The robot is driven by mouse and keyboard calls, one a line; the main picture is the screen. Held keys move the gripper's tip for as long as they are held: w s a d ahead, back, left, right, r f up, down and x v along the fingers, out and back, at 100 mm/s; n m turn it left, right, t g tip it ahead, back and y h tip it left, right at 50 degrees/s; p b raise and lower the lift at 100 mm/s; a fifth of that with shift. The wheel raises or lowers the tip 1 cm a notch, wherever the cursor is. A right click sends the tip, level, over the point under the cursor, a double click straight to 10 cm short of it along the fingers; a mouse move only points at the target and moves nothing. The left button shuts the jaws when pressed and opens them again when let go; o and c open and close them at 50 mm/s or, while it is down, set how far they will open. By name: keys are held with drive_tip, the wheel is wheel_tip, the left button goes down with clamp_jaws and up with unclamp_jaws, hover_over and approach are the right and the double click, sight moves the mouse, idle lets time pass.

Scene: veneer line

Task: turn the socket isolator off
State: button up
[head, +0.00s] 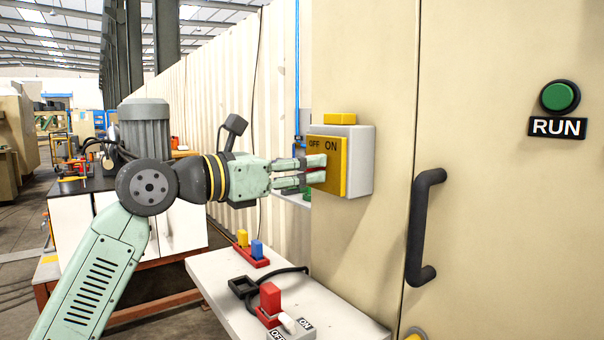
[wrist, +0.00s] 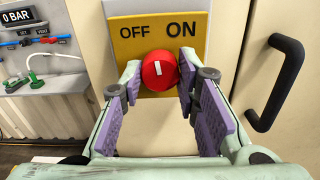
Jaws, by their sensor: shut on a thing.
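The socket isolator is a grey box with a yellow plate (head: 331,178) on the cream cabinet wall; the yellow plate (wrist: 208,44) reads OFF at left and ON at right. Its round red knob (wrist: 152,80) carries a short white mark that looks close to upright, below and between the two words. My gripper (head: 319,169) reaches the plate from the left. In the wrist view my gripper (wrist: 158,72) has a fingertip on each side of the knob and is shut on it. In the head view the fingers mostly hide the knob.
A black door handle (head: 421,227) and a green RUN button (head: 559,96) are to the right. A panel marked 0 BAR (wrist: 18,15) is at left in the wrist view.

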drive_tip(key=shift+n+b, duration=0.8)
drive_tip(key=shift+n, duration=2.9)
drive_tip(key=o, duration=1.2)
drive_tip(key=v, duration=1.2)
drive_tip(key=shift+r, duration=0.1)
